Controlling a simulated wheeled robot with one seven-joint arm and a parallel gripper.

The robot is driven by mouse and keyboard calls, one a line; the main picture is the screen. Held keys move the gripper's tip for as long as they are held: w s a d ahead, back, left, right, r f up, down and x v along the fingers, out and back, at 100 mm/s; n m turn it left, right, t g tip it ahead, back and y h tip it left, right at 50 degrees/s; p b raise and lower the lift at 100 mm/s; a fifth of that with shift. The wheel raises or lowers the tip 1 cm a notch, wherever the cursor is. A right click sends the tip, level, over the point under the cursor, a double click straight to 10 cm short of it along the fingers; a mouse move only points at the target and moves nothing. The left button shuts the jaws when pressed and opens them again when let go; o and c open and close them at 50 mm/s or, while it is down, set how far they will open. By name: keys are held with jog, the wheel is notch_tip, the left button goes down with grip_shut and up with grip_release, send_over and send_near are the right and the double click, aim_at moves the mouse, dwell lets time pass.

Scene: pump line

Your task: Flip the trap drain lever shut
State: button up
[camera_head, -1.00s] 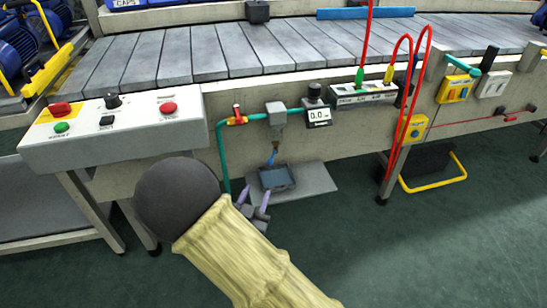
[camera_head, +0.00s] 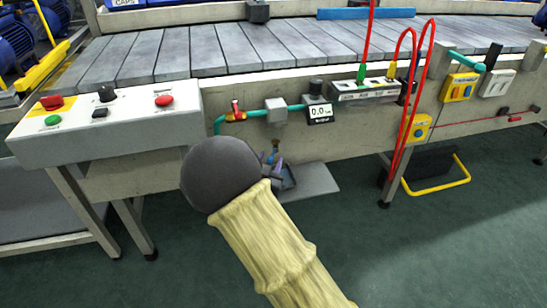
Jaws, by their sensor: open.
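The trap is a grey box (camera_head: 276,111) on the green pipe, with a short outlet below it. The small blue drain lever (camera_head: 271,158) hangs at the bottom of that outlet, low on the conveyor's side. My gripper (camera_head: 273,170) is open, with purple-tipped fingers right at the lever in the picture. Whether they touch it cannot be told. My dark round wrist joint and yellow-sleeved arm hide part of the gripper and the lower green pipe.
A dark drip tray (camera_head: 289,181) sits on a grey plate (camera_head: 317,182) below the trap. A red-handled valve (camera_head: 236,113) and a gauge reading about 0.0 (camera_head: 320,112) flank the trap. Red hoses (camera_head: 402,130) hang at right. Green floor in front is clear.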

aim_at(274, 151)
jog(key=b+x, duration=0.1)
jog(key=x, duration=0.3)
jog(key=shift+w, duration=0.1)
grip_shut()
